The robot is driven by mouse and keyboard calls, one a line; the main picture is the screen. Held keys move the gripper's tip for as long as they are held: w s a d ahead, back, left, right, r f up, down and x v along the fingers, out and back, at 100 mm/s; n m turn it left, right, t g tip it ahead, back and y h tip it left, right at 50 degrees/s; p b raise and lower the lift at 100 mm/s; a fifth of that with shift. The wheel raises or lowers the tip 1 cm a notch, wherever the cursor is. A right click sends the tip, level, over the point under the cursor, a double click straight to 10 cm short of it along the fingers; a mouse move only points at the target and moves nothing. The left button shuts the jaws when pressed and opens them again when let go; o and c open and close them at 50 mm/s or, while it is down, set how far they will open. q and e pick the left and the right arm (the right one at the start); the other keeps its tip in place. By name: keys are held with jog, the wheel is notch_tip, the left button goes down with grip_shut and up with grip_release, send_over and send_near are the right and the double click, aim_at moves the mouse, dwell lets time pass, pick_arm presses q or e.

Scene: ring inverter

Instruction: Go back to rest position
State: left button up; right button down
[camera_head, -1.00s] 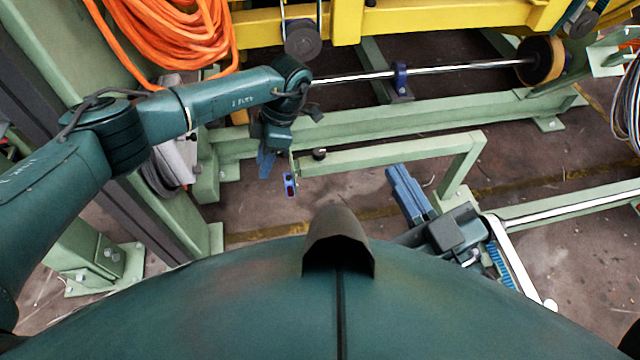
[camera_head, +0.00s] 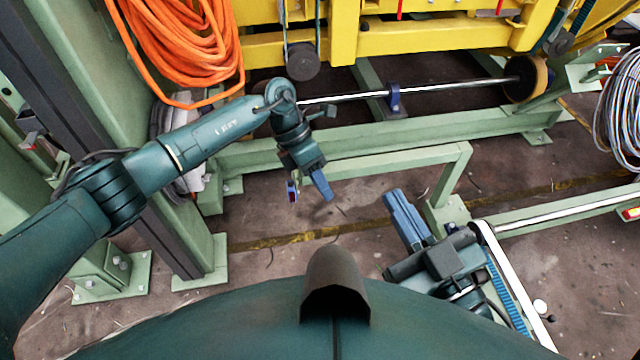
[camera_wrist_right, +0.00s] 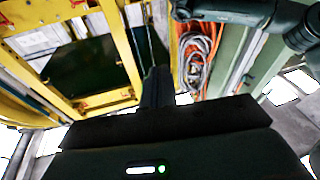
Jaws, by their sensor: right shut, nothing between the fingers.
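My left arm comes in from the left in the head view, and its gripper (camera_head: 322,184) hangs with its blue fingers pointing down and to the right, in front of the green frame. My right gripper (camera_head: 406,217) is at the lower right, beside the end of the low green rail. Its blue fingers are together and empty. They also show as a dark upright shape in the right wrist view (camera_wrist_right: 157,88).
A green frame (camera_head: 400,160) stands close behind both grippers. Beyond it are a metal shaft with a wheel (camera_head: 525,80) and a yellow structure (camera_head: 430,38). Orange cable (camera_head: 190,50) hangs at upper left by a green post (camera_head: 180,190). Grey cable (camera_head: 620,120) hangs at right.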

dwell(0.5)
